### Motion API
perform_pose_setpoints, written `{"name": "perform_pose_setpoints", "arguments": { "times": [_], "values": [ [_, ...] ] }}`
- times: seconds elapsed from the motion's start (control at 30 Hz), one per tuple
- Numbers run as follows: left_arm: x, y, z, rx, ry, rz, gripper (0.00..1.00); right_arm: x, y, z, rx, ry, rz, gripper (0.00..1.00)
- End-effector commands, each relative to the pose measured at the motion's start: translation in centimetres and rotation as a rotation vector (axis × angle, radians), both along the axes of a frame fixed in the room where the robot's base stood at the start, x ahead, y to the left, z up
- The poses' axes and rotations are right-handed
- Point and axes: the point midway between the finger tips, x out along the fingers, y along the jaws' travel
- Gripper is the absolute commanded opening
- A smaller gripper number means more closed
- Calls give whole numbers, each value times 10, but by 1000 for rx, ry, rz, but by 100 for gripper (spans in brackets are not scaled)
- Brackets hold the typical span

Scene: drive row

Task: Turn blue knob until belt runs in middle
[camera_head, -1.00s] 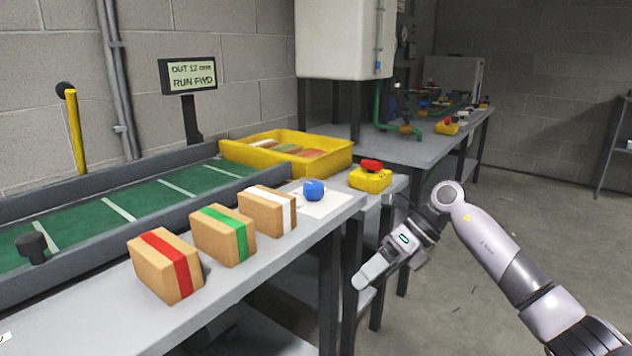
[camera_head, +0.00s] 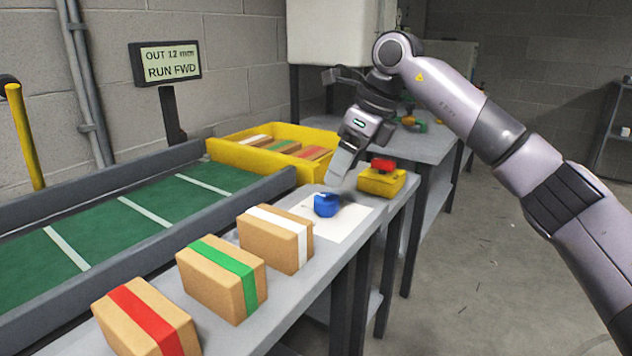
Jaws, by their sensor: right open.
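The blue knob (camera_head: 326,205) sits on a white plate (camera_head: 354,222) on the bench, beside the conveyor's near rail. My right gripper (camera_head: 339,172) is open, just above and behind the knob with its fingers pointing down; I cannot tell whether it touches the knob. The green belt (camera_head: 118,227) with white cross lines runs along the left. The display (camera_head: 168,63) reads "OUT 12 mm" and "RUN FWD". My left gripper is not in view.
Boxes with a red (camera_head: 147,315), a green (camera_head: 222,281) and a white stripe (camera_head: 277,239) stand in front of the knob. A yellow box with a red button (camera_head: 381,181) is right of it. A yellow tray (camera_head: 282,150) holding several boxes lies behind.

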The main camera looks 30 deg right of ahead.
Motion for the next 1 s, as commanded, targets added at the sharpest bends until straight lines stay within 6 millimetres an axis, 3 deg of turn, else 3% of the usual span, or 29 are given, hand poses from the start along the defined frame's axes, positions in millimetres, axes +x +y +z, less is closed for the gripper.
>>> {"name": "perform_pose_setpoints", "arguments": {
  "times": [0.27,0.6,0.93,1.0],
  "values": [
    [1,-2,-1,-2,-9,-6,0,4,3,-14,-2,1,1,76],
    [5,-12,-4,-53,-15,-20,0,18,16,-60,-1,1,1,76],
    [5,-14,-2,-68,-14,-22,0,21,18,-65,0,-2,1,76],
    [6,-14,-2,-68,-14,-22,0,21,18,-65,0,-2,1,53]
  ]
}}
